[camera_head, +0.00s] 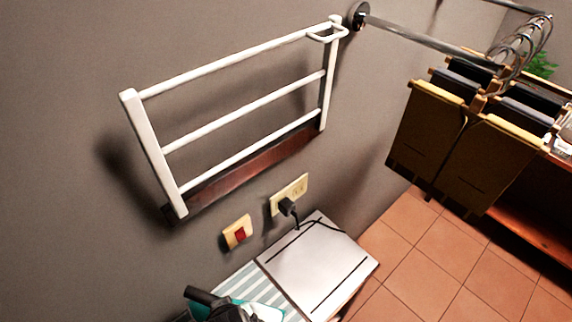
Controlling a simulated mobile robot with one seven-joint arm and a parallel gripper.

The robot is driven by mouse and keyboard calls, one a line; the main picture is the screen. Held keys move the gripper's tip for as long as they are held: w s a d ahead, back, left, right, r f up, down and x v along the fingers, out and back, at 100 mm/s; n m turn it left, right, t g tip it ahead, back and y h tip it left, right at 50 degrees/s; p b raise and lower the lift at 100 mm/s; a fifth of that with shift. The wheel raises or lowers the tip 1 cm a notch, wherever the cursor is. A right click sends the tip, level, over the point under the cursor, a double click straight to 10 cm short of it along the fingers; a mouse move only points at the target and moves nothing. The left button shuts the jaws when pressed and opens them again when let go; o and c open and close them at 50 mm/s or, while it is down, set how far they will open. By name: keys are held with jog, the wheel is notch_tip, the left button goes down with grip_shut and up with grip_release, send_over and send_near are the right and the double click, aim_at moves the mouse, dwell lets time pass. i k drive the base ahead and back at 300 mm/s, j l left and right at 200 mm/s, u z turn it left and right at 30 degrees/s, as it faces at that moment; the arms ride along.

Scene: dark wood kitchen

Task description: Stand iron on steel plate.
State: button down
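The steel plate (318,262) is a flat, light grey panel with two dark lines, set at the end of a blue-and-white striped ironing board (247,283). Its top is bare except for a dark cord at its far edge. A teal and black object, apparently the iron (203,297), shows at the bottom edge on the striped part, left of the plate. It is cut off by the frame, so its pose is unclear. A dark shape overlaps it; I cannot tell whether this is my gripper or part of the iron.
A black plug (287,206) sits in the wall socket (290,194), beside a red switch (238,232). A white towel rack (240,112) is on the wall above. Hanging clothes (455,140) are at right, over open tiled floor (430,265).

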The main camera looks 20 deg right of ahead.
aim_at(317, 260)
jog(key=z, duration=0.7)
jog(key=i+l+z, duration=0.3)
jog(key=z, duration=0.2)
